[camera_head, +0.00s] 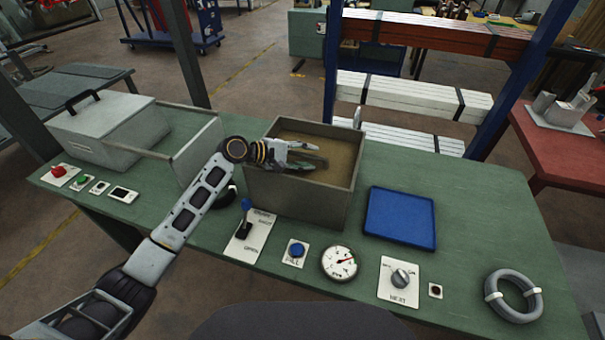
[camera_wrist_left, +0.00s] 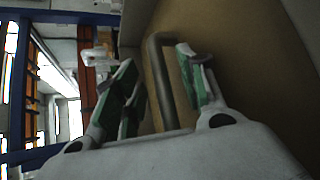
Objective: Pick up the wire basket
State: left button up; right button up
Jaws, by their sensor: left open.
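My left gripper (camera_head: 315,156) reaches in from the left over the open grey box (camera_head: 300,200), which has a tan interior. It is open. In the left wrist view, a bent grey bar (camera_wrist_left: 161,75) rises between the two spread fingers of my left gripper (camera_wrist_left: 158,68). The bar looks like a handle, possibly the wire basket's; I cannot tell whether the fingers touch it. The basket's wire body cannot be made out in either view. My right gripper is not in view.
The box stands on a green bench (camera_head: 470,220). A blue tray (camera_head: 400,217) lies to its right, a lidded grey box (camera_head: 110,130) to its left. Switches and a gauge (camera_head: 339,262) line the front. A hose coil (camera_head: 513,295) lies at the right corner.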

pick_arm(q)
jog(key=shift+x, duration=0.95)
jog(key=shift+c, duration=0.5)
grip_shut()
